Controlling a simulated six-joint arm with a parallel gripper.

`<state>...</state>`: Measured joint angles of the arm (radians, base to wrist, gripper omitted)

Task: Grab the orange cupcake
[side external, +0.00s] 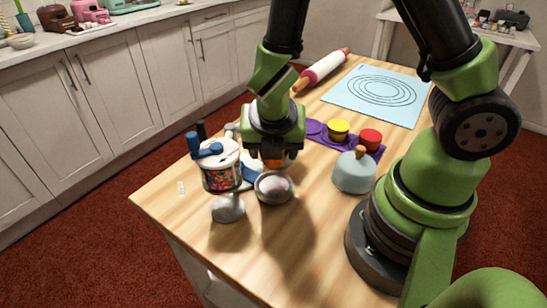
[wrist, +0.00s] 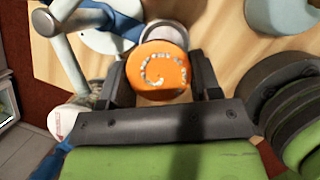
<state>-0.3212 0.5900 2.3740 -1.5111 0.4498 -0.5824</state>
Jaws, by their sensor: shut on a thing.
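The orange cupcake (wrist: 158,72), with a curved line of pale decoration on its flat top, sits between the two fingers of my gripper (wrist: 160,85) in the wrist view. The fingers are shut on it from both sides. In the side view only a small orange part of the cupcake (side external: 274,163) shows below my gripper (side external: 272,158), and the rest is hidden by the fingers. From these views I cannot tell whether its base touches anything below.
A round grey bowl-like thing (side external: 274,188) is just in front of the gripper. A sprinkle-filled container (side external: 221,178) stands close on the left. The purple tray (side external: 316,130) with yellow (side external: 339,129) and red (side external: 370,138) cupcakes and a pale blue dome (side external: 354,174) are on the right.

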